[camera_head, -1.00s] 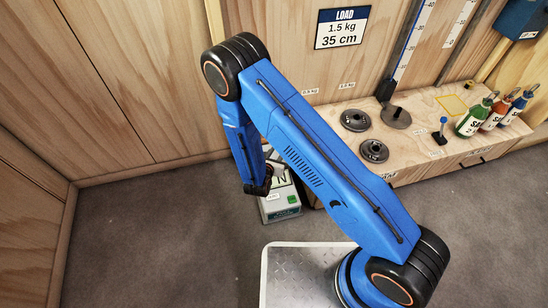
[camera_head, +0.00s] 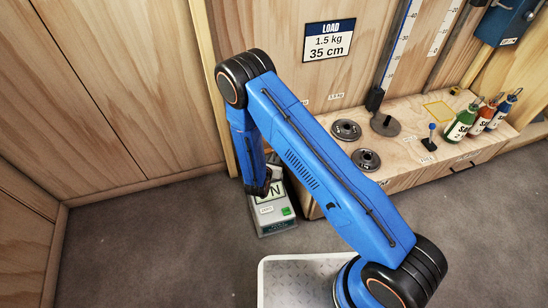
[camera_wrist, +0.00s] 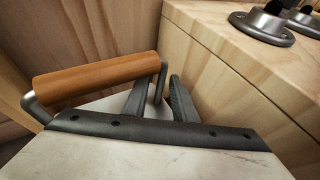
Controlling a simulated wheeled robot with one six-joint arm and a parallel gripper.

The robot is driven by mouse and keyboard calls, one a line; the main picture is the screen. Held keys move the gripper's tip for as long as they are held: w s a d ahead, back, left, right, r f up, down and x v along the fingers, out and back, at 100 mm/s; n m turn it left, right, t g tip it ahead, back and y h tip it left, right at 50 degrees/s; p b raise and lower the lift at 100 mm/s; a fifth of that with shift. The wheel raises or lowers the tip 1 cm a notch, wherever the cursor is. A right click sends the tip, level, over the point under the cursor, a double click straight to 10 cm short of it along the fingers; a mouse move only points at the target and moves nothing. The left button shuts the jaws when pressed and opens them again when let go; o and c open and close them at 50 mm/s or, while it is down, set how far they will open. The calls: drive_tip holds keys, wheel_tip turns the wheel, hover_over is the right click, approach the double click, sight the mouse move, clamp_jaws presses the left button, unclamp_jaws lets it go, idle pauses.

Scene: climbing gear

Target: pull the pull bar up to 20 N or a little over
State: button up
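The pull bar (camera_wrist: 95,78), an orange-brown wooden grip on a bent metal bracket, fills the upper left of the wrist view. My gripper (camera_wrist: 158,84) shows there with two dark fingers apart. The bracket's right leg appears between the fingertips; I cannot tell whether they touch it. In the head view, a grey force gauge box (camera_head: 276,216) stands on the floor by the wooden bench. Its display shows an "N"; my arm covers the rest, so no number is readable. The pull bar is hidden in the head view.
The wooden bench (camera_head: 405,150) runs along the wall, close to the right of my gripper. It holds dark weight discs (camera_head: 366,160), a small blue-topped lever (camera_head: 430,137) and several coloured bottles (camera_head: 461,124). A load sign (camera_head: 328,40) hangs above. The floor at left is clear.

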clamp_jaws()
drive_tip(key=shift+r, duration=1.45)
idle(0.9)
drive_tip(key=shift+f, duration=0.1)
idle(0.3)
drive_tip(key=shift+f, duration=1.15)
drive_tip(key=shift+o, duration=1.5)
unclamp_jaws()
drive_tip(key=shift+f, duration=0.1)
drive_tip(key=shift+s+a, duration=0.1)
drive_tip(key=v, duration=1.7)
